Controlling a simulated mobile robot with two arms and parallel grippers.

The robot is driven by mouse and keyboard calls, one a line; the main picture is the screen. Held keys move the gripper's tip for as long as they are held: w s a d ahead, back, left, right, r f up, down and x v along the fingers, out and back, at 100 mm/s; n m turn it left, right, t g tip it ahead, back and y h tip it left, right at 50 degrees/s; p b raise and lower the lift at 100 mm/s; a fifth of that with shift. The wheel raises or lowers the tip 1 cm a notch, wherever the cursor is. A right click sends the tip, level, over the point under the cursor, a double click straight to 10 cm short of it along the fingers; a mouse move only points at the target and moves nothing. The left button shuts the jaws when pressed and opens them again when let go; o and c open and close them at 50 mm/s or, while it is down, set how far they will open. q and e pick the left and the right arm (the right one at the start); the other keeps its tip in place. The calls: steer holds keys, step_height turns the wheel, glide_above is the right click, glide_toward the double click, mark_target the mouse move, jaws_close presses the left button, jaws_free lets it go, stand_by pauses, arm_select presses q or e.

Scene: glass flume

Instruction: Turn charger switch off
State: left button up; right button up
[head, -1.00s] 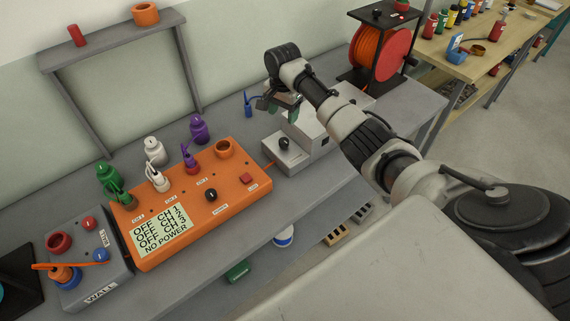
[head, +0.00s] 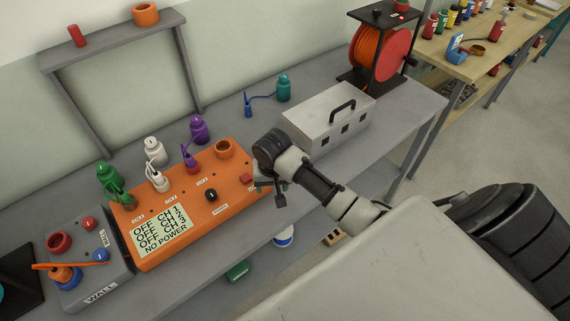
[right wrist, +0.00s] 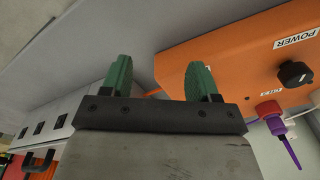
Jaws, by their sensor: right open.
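The orange charger (head: 190,218) lies on the grey bench. Its display (head: 160,232) reads OFF for several channels and NO POWER. The black knob labelled POWER (head: 211,195) is on its top; it also shows at the right of the right wrist view (right wrist: 295,74). A red button (head: 246,179) sits near its right end. My right gripper (head: 270,190) is just right of that end, apart from the POWER knob. In the right wrist view its green fingers (right wrist: 162,80) are spread with nothing between them. My left gripper is out of view.
A grey toolbox (head: 320,122) and a cable reel (head: 383,52) stand to the right. White (head: 153,151) and purple (head: 199,129) bottles stand behind the charger. A grey WALL box (head: 110,278) is at its left.

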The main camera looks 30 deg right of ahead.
steer(key=s+a+n, duration=0.2)
steer(key=s, duration=0.5)
steer(key=s+a+f+n+t, duration=0.1)
steer(key=s+a+n, duration=0.2)
steer(key=s, duration=0.3)
steer(key=shift+s+t+y, duration=0.3)
steer(key=shift+s, duration=0.1)
steer(key=shift+f, duration=0.1)
steer(key=s+d+f+n+g+b, duration=0.1)
steer(key=s+f, duration=0.3)
steer(key=f, duration=0.8)
steer(key=s+d+f+b, duration=0.1)
steer(key=s+f, duration=0.2)
steer(key=f, duration=1)
steer(key=s+f+n, duration=0.1)
steer(key=s+f, duration=0.5)
steer(key=s, duration=0.4)
steer(key=s+d+f+n+b, duration=0.1)
steer(key=s+f, duration=0.6)
steer(key=s, duration=0.3)
steer(key=shift+f+g+b, duration=0.15)
steer(key=shift+g+b, duration=0.15)
